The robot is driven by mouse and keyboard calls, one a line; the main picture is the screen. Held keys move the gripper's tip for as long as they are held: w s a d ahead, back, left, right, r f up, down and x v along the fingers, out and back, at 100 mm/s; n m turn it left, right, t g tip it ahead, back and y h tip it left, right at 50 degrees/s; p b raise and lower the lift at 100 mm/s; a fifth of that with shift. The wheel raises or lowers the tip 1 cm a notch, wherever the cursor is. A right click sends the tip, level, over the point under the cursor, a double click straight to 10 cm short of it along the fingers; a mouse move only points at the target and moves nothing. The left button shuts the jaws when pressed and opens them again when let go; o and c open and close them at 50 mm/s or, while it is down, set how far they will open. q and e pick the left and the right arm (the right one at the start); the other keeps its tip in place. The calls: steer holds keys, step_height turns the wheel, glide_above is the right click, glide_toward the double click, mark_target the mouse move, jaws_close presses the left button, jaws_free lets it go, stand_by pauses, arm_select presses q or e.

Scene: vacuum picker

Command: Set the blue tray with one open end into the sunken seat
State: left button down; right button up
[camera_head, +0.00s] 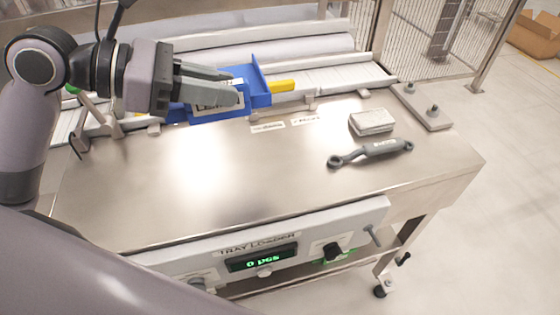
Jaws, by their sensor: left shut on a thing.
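The blue tray (259,82) is at the back edge of the steel table, by the white conveyor-like strip. A white label shows on its near side. My left gripper (238,88) comes in from the left and is shut on the tray. Its grey fingers cover part of the tray's left and middle. I cannot tell whether the tray hangs free or touches anything below it. A yellow piece (282,86) sticks out to the right of the tray. I cannot make out the sunken seat. My right gripper is not in view.
On the steel table (230,180) lie a grey wrench (372,152) and a pale block (371,122) at right. A plate with two knobs (421,106) is at the far right corner. The table's middle is clear.

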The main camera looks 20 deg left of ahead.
arm_select(q)
step_height(320, 180, down, 19)
steer(key=b, duration=0.6)
steer(key=shift+f, duration=0.55)
steer(key=c, duration=1)
jaws_free()
steer(key=shift+f, duration=0.1)
steer(key=shift+o, duration=0.2)
